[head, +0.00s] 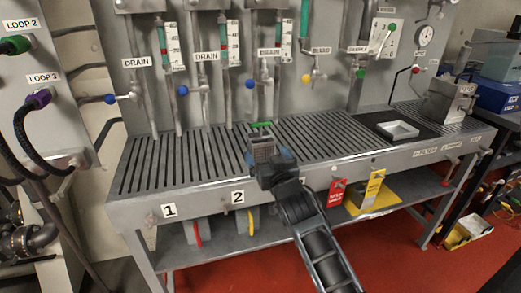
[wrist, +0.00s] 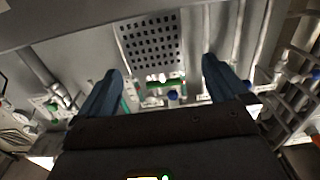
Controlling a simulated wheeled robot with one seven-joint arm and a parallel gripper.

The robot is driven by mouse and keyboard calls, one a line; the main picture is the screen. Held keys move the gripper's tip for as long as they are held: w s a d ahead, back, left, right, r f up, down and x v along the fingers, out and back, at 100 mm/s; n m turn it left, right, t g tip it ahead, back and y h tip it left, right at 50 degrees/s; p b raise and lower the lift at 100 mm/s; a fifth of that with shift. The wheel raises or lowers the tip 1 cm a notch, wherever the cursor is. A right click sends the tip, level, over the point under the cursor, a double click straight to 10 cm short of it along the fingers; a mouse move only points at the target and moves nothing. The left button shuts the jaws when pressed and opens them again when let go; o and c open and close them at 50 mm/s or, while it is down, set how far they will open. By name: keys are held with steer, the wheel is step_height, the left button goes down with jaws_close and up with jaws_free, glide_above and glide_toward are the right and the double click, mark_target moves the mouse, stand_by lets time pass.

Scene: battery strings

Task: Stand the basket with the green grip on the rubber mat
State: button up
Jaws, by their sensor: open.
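The basket (head: 262,146) is a small grey perforated box with a green grip (head: 261,124). It is on the slatted bench top, partly hidden by my gripper. In the wrist view its perforated side (wrist: 152,45) and green grip (wrist: 165,83) show between my fingers. My gripper (head: 268,156) is open, with blue fingers spread at the near side of the basket; I see no hold on it. The dark rubber mat (head: 374,119) lies on the bench to the right. A pale shallow tray (head: 398,130) is on the mat.
The slatted bench (head: 200,160) has free room left of the basket and between it and the mat. Pipes, gauges and valve handles (head: 183,90) line the back panel. A grey box (head: 447,100) stands at the right end.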

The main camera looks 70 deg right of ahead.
mark_target(261, 142)
steer(key=shift+p+x, duration=0.6)
steer(key=shift+x, duration=3.35)
steer(key=shift+s+d, duration=0.15)
steer(key=shift+s, duration=0.05)
steer(key=shift+c, duration=0.3)
